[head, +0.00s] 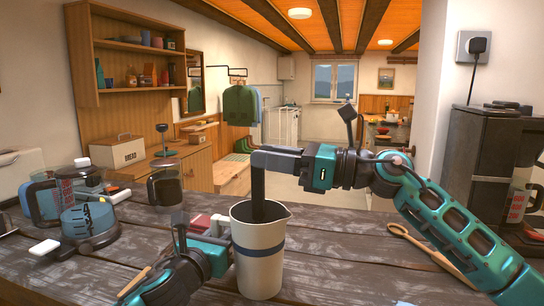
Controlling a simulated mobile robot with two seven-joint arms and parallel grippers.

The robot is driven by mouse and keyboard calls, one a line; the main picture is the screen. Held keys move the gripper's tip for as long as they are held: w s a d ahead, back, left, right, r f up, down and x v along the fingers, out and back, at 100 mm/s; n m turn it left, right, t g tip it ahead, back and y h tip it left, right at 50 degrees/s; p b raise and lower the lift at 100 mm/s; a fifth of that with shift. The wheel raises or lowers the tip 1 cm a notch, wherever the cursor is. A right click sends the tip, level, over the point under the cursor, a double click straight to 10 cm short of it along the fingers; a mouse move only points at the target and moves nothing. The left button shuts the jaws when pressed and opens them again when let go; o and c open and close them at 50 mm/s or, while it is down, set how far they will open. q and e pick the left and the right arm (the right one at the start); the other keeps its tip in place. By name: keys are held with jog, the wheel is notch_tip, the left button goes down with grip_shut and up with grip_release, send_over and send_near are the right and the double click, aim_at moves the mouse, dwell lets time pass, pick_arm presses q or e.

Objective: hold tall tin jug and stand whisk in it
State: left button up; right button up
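The tall jug (258,268), cream with a blue band, stands upright at the near middle of the table, with its open mouth up. My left gripper (222,241) is against the jug's left side; its fingertips are mostly hidden by the jug, so its grip cannot be made out. My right gripper (258,208) is over the jug, its dark fingers pointing down into the mouth. They overlap in this view, so their opening cannot be told. I cannot make out the whisk; the inside of the jug is hidden.
A wooden spoon (418,246) lies on the table at right. A teal-and-grey appliance (90,222), a glass press pot (165,187) and a red item (203,222) are at left. A black coffee machine (490,165) stands at right. The table right of the jug is mostly clear.

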jog(key=shift+o, duration=1.3)
jog(key=v, duration=1.2)
pick_arm(q)
jog(key=o, duration=1)
